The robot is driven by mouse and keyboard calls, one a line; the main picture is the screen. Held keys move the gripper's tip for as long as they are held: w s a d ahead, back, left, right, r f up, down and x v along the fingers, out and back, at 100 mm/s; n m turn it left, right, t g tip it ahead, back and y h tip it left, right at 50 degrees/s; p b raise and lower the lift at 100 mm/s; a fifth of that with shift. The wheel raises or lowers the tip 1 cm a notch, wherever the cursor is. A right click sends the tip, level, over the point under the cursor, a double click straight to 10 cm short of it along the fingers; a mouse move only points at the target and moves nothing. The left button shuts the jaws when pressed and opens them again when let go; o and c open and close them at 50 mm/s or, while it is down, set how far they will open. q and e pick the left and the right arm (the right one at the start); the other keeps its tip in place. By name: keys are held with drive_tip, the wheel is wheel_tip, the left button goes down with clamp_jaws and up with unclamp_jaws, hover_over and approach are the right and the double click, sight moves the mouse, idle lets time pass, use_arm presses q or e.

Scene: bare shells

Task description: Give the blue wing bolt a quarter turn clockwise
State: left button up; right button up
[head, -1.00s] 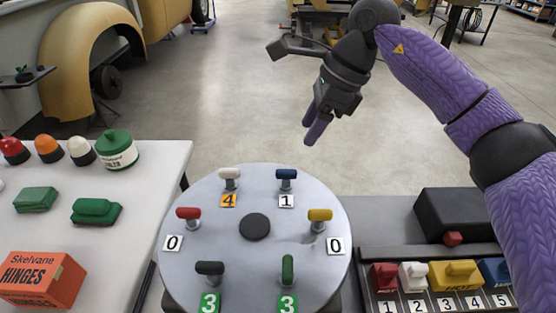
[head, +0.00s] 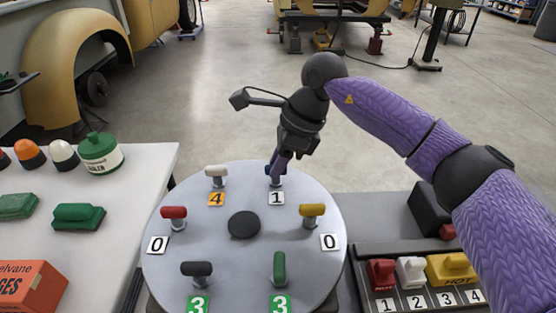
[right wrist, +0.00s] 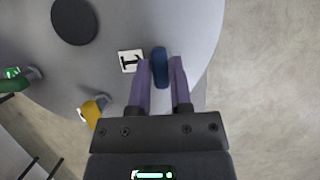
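The blue wing bolt (right wrist: 159,67) stands at the far edge of the round grey plate (head: 206,250), by a tag marked 1 (head: 276,198). In the head view the blue wing bolt (head: 268,170) is partly hidden by my right gripper (head: 278,168). My right gripper points down over it. In the right wrist view my right gripper (right wrist: 159,62) is open, with one purple finger on each side of the blue wing. The wing lies roughly in line with the fingers. I cannot tell whether either finger touches it. My left gripper is not in view.
White (head: 216,171), red (head: 174,212), yellow (head: 312,210), black (head: 197,269) and green (head: 279,266) wing bolts stand around the plate's dark hub (head: 244,225). A white table (head: 122,208) with boxes and domes is left. A switch panel (head: 370,247) is right.

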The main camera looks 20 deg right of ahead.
clamp_jaws()
drive_tip(key=shift+r, duration=0.1)
